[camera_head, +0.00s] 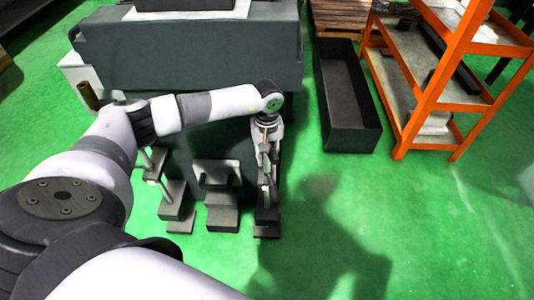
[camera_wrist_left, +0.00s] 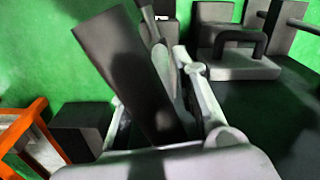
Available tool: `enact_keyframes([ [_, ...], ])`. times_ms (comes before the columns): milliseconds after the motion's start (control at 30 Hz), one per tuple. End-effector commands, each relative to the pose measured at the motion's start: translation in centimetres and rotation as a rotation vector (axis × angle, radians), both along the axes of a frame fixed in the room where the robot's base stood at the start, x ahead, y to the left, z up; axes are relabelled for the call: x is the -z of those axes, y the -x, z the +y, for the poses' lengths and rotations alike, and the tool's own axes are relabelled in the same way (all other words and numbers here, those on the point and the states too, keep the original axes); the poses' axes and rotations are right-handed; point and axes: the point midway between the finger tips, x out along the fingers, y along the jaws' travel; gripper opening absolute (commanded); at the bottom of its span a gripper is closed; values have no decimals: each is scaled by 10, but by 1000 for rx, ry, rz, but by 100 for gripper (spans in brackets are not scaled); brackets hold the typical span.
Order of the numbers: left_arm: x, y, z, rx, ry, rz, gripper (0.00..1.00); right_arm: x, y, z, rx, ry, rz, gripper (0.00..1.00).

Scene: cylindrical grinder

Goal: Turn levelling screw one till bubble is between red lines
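My left gripper (camera_head: 266,178) points down in the head view, at the right one of several dark feet at the machine's base. Its light grey finger (camera_wrist_left: 202,88) shows in the wrist view, beside a long dark block (camera_wrist_left: 125,70) that covers much of the other finger. I cannot tell whether the fingers are open or shut. The right foot (camera_head: 267,222) sits directly below the gripper, and its levelling screw is largely hidden by it. Another levelling screw (camera_head: 155,165) stands upright on the left foot. The bubble and its red lines are not in view. My right gripper is not in view.
The dark grinder body (camera_head: 190,50) stands behind the feet. A long dark open bin (camera_head: 345,105) lies to the right, beside an orange shelf rack (camera_head: 435,85). A middle foot (camera_head: 222,215) stands between the outer ones. The green floor in front and right is clear.

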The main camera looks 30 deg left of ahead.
Motion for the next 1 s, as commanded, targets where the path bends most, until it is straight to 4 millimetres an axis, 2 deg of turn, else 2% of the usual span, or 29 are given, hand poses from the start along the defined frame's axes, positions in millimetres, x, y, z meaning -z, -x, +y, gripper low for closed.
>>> enact_keyframes([
  [33, 0, 0, 0, 0, 0, 0, 22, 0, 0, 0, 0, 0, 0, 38],
  [367, 0, 0, 0, 0, 0, 0, 0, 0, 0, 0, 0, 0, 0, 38],
  [900, 0, 0, 1, -1, -1, 1, 0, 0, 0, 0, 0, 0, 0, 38],
  [1000, 0, 4, 8, 8, -2, 1, 0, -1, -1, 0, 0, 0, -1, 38],
])
